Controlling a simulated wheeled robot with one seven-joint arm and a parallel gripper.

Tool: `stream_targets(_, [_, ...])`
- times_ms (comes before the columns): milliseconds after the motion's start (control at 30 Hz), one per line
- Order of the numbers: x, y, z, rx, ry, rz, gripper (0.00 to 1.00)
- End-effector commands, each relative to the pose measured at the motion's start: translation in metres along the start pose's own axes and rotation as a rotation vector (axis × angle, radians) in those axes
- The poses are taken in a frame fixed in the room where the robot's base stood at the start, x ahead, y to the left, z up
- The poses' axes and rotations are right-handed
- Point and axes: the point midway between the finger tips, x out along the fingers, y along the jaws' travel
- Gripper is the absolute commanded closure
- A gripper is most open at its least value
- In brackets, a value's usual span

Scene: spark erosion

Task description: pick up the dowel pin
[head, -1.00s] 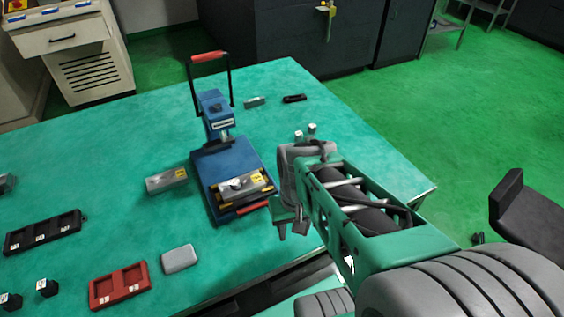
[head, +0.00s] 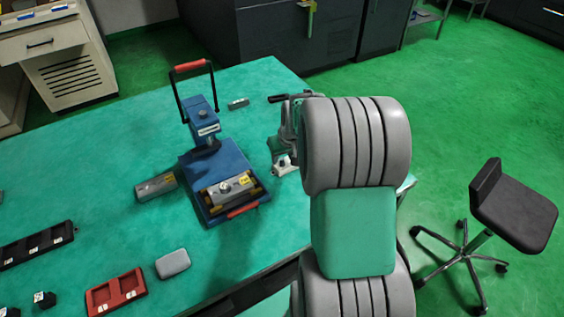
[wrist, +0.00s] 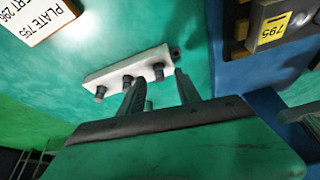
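In the wrist view a white bar-shaped block (wrist: 115,70) lies beyond my fingers, with several short dark pins (wrist: 127,81) standing from it. Which of these is the dowel pin I cannot tell. My gripper (wrist: 160,85) has its two fingers apart, pointing toward the block's near side. In the head view the white block (head: 284,166) shows just right of the blue press; my arm hides most of my gripper there.
The blue press (head: 214,160) with a red-gripped handle holds a plate with a yellow label (wrist: 272,28). A grey block (head: 157,187) lies left of it. A red tray (head: 117,292), grey case (head: 173,263) and black tray (head: 38,246) are nearer. A printed card (wrist: 38,15) is at upper left.

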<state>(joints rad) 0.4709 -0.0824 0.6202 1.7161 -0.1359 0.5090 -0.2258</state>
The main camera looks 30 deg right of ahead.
Motion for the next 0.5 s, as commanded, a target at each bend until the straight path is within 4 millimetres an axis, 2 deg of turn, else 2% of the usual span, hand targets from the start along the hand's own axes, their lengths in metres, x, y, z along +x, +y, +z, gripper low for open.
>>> stream_targets(100, [0.0125,-0.0004,-0.0002,-0.001,0.000,0.000,0.60])
stream_targets(300, [0.0136,-0.0002,-0.0002,0.000,0.001,0.000,0.60])
stream_targets(500, [0.0135,-0.0002,0.0000,0.000,0.001,0.000,0.76])
